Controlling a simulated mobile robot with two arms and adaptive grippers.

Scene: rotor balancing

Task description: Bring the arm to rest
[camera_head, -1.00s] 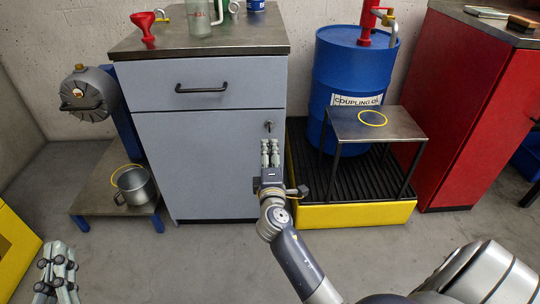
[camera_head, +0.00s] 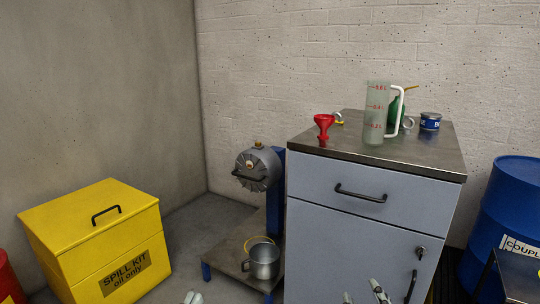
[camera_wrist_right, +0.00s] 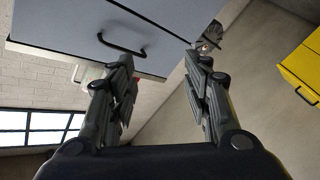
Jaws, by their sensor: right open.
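Only the fingertips of my right gripper (camera_head: 364,294) show at the bottom edge of the head view, in front of the grey cabinet (camera_head: 345,235). In the right wrist view, the right gripper (camera_wrist_right: 160,68) has its two dark fingers spread apart with nothing between them. The cabinet with its black drawer handle (camera_wrist_right: 122,46) shows beyond the fingers there. The pale tips of my left gripper (camera_head: 192,297) just show at the bottom edge of the head view, and its jaw opening is unclear. The rest of both arms is out of the head view.
On the cabinet top stand a red funnel (camera_head: 324,125), a measuring jug (camera_head: 375,115) and a blue tin (camera_head: 430,121). A metal pot (camera_head: 263,262) stands on the low platform left of it. A yellow spill kit box (camera_head: 95,240) and a blue drum (camera_head: 507,210) flank the scene.

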